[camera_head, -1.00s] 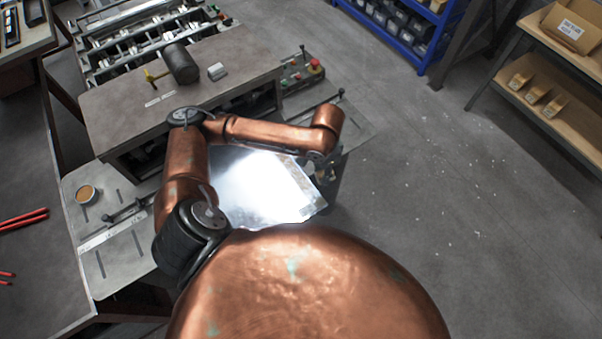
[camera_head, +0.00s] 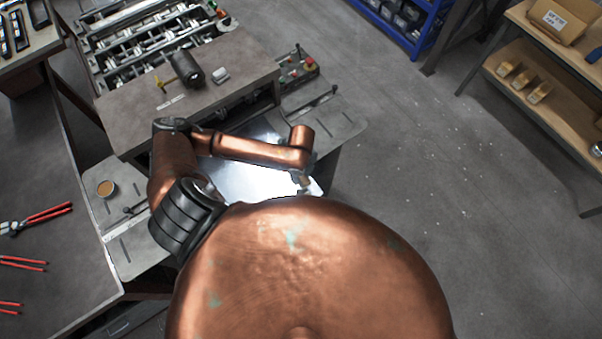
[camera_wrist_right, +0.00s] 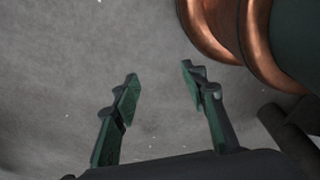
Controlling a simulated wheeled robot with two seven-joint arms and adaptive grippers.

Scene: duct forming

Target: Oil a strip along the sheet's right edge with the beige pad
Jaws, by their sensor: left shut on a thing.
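The shiny metal sheet (camera_head: 240,180) lies on the machine bed in the head view, bright with glare. My left arm crosses over it and hides much of it, and my copper body covers its near side. My left gripper (camera_head: 304,183) is at the sheet's right edge, shut on the small beige pad (camera_head: 305,181). I cannot tell whether the pad touches the sheet. My right gripper (camera_wrist_right: 160,85) shows in the right wrist view, with fingers apart and nothing between them, above bare floor.
A round tin with brown contents (camera_head: 106,188) stands on the grey side plate at left. A dark mallet (camera_head: 186,70) and a small pale block (camera_head: 220,75) lie on the bench behind. The floor at right is clear.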

